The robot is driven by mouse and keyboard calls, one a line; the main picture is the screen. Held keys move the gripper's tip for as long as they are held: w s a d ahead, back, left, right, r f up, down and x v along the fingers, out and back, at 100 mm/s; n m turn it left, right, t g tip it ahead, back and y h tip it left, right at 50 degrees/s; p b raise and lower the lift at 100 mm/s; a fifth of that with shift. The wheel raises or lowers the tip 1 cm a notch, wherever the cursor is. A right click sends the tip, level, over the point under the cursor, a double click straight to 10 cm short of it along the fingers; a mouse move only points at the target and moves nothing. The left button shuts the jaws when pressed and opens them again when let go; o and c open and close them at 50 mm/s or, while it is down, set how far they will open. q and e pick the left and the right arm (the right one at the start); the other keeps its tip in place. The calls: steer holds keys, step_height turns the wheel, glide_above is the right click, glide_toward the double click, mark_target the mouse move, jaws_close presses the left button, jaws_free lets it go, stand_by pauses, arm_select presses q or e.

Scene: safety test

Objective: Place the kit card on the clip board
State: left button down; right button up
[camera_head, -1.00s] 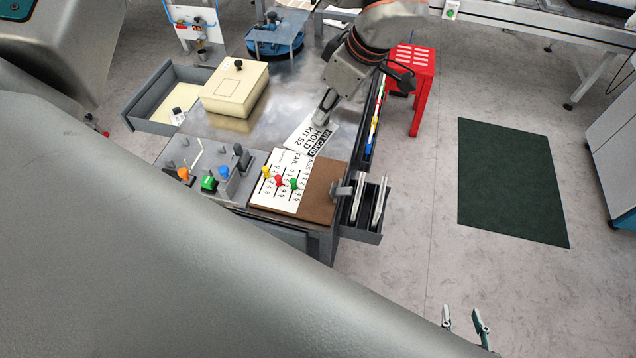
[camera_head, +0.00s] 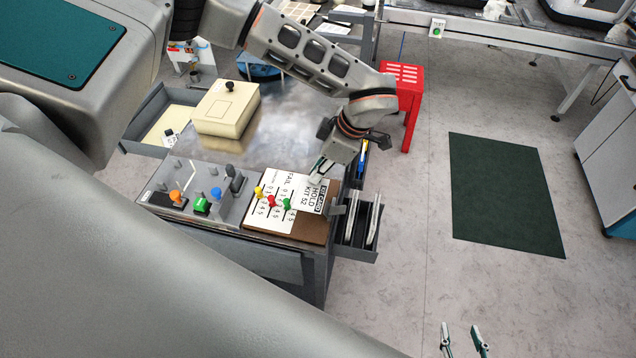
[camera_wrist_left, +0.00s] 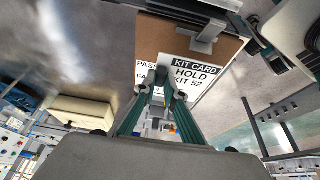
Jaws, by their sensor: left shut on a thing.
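The white kit card (camera_head: 309,201), printed "KIT CARD HOLD KIT 52", is in my left gripper (camera_head: 322,172), which is shut on its edge. The card is over the right part of the brown clip board (camera_head: 305,233), beside its metal clip; I cannot tell if it touches the board. In the left wrist view, the card (camera_wrist_left: 195,76) shows beyond the fingertips (camera_wrist_left: 162,90), with the clip board (camera_wrist_left: 150,38) behind. A white PASS/FAIL sheet (camera_head: 267,222) covers the board's left part. My right gripper (camera_head: 463,340) is open and empty, low at the right.
Yellow, red and green pins (camera_head: 272,202) stand on the sheet. A grey panel with coloured knobs (camera_head: 200,206) sits left of the board. A cream box (camera_head: 225,108) stands behind. A tray with metal pieces (camera_head: 360,228) is at the right edge. Bare metal table (camera_head: 290,120) lies behind.

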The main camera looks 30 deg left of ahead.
mark_target(321, 181)
arm_select(q)
step_height(321, 181, down, 5)
steer(key=shift+s, duration=0.1)
steer(key=shift+d+r, duration=0.1)
steer(key=shift+d, duration=0.05)
steer(key=c, duration=2.1)
jaws_free()
steer(key=v, duration=1.2)
